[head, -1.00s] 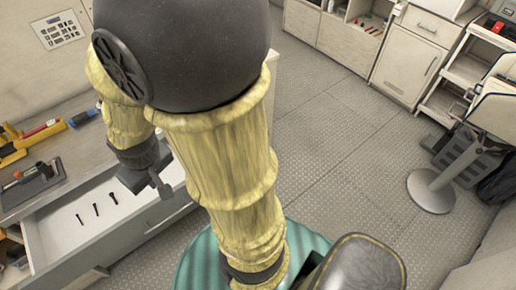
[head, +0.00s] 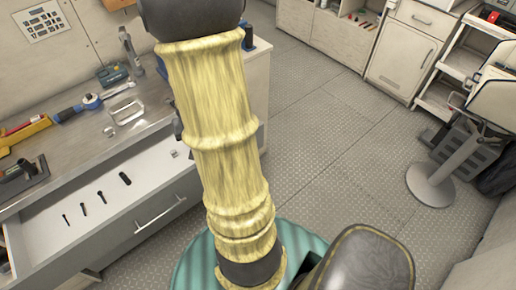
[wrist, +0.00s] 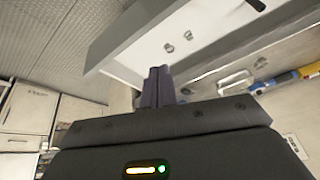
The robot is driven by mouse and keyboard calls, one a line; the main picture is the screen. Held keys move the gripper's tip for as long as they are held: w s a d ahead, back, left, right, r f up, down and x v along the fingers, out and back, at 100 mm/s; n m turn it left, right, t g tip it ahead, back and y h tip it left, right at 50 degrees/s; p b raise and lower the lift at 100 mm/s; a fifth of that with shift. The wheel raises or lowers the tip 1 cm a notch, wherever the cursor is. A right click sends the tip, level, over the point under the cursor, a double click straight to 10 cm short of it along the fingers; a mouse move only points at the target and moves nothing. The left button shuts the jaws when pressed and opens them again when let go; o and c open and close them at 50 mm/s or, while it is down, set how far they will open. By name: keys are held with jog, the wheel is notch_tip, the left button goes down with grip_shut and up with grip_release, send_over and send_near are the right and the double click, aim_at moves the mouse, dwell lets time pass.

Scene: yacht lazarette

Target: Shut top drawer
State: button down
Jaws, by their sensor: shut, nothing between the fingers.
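The top drawer (head: 152,167) stands open at the left in the head view, under the worktop. Its white inside holds several small dark tools, and its front has a bar handle (head: 160,213). In the wrist view the drawer (wrist: 152,66) shows as a grey front panel and white inside, with two small metal pieces in it. My gripper (wrist: 157,72) is shut and empty, its dark fingertips overlapping the drawer in that view. I cannot tell whether they touch it. In the head view the gripper is hidden behind my arm.
The worktop (head: 90,130) carries a wrench, a yellow tool, a power tool and a metal handle-shaped piece. A stool (head: 432,185) and shelf cart (head: 450,100) stand at the right. The metal floor (head: 330,140) between is clear.

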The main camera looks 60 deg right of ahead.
jog(key=s+d+f+m+t+b, duration=0.2)
jog(key=s+d+f+m+b, duration=0.4)
jog(key=d+f, duration=0.65)
jog(key=s+d+f+m+t+b, duration=0.1)
jog(key=s+d+f+m, duration=0.1)
jog(key=s, duration=0.3)
jog(key=s+d+f+m+t+b, duration=0.1)
jog(key=s+d+f+m+b, duration=0.1)
jog(key=s+d+m, duration=0.3)
jog(key=shift+s+f+t, duration=0.25)
jog(key=shift+s+t, duration=0.15)
jog(key=shift+s, duration=0.1)
jog(key=w+d+r+b+x, duration=0.1)
jog(key=b+x, duration=0.3)
jog(key=x, duration=0.9)
jog(key=shift+w+r, duration=0.4)
jog(key=shift+r, duration=0.2)
jog(key=shift+w, duration=0.1)
